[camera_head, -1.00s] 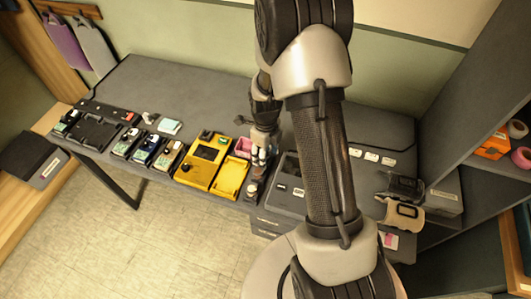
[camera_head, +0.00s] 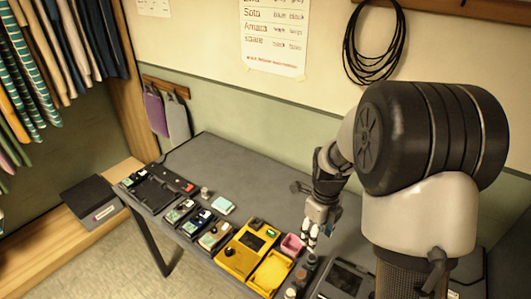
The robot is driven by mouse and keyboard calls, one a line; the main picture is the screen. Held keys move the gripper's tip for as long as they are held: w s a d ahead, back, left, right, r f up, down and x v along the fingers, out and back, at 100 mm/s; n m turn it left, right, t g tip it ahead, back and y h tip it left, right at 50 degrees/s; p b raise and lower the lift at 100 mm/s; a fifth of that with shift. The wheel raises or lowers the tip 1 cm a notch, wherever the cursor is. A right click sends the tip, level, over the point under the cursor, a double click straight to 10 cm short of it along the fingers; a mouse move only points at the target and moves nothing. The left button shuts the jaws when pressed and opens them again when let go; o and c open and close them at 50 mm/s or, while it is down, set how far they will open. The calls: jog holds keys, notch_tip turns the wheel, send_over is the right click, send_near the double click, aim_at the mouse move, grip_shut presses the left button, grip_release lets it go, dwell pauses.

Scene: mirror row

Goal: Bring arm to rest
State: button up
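My arm rises at the right of the head view, its thick dark joint and grey link close to the camera. My gripper (camera_head: 309,242) hangs from it, pointing down over the table (camera_head: 250,170), just right of a small pink bin (camera_head: 292,244). Its pale fingers show small, and I cannot tell whether they are apart or together, or whether anything is between them. Small dark bottles (camera_head: 307,263) stand just below the fingertips; I cannot tell if they touch.
A yellow case (camera_head: 236,258) and yellow tray (camera_head: 271,272) lie left of the gripper. Several small devices (camera_head: 197,222) and a black tray (camera_head: 157,191) continue leftward. A coiled cable (camera_head: 372,45) hangs on the wall. The table's back strip is clear.

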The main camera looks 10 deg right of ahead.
jog(key=s+a+r+n+t, duration=0.1)
jog(key=s+a+r+n, duration=0.2)
jog(key=s+r+n, duration=0.3)
jog(key=s+a+r+n+t, duration=0.1)
jog(key=s+a+r+n, duration=0.2)
jog(key=r+n, duration=0.6)
jog(key=s+a+r+n+t, duration=0.1)
jog(key=s+r+n, duration=0.1)
jog(key=s+n, duration=0.4)
jog(key=s+a+r+n+t, duration=0.1)
jog(key=s+a+r+n, duration=0.1)
jog(key=s+n, duration=0.4)
jog(key=n, duration=0.3)
jog(key=shift+t, duration=0.3)
jog(key=shift+s+a, duration=0.1)
